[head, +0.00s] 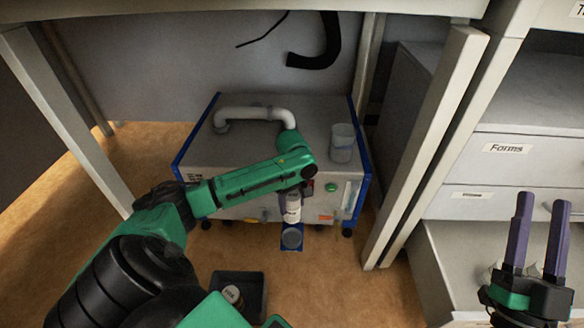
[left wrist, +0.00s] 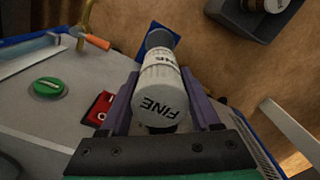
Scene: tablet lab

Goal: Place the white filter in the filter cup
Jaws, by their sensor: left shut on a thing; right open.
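The white filter (left wrist: 162,92), a cylinder marked "FINE", is between the purple fingers of my left gripper (left wrist: 165,112), which is shut on it. In the head view the filter (head: 292,208) hangs in front of the grey machine's front face, below the end of my left arm. A grey round cup (head: 291,238) on a blue base sits just below the filter; in the left wrist view the filter partly hides this cup (left wrist: 159,38). I cannot tell whether filter and cup touch. My right gripper (head: 542,204) is open and empty at the far right.
The grey machine (head: 240,165) with blue edges stands under a table, with a white pipe (head: 255,113) and a clear beaker (head: 342,144) on top. A dark bin (head: 255,283) with a labelled can (head: 232,294) is on the floor. Table legs (head: 425,150) flank the space.

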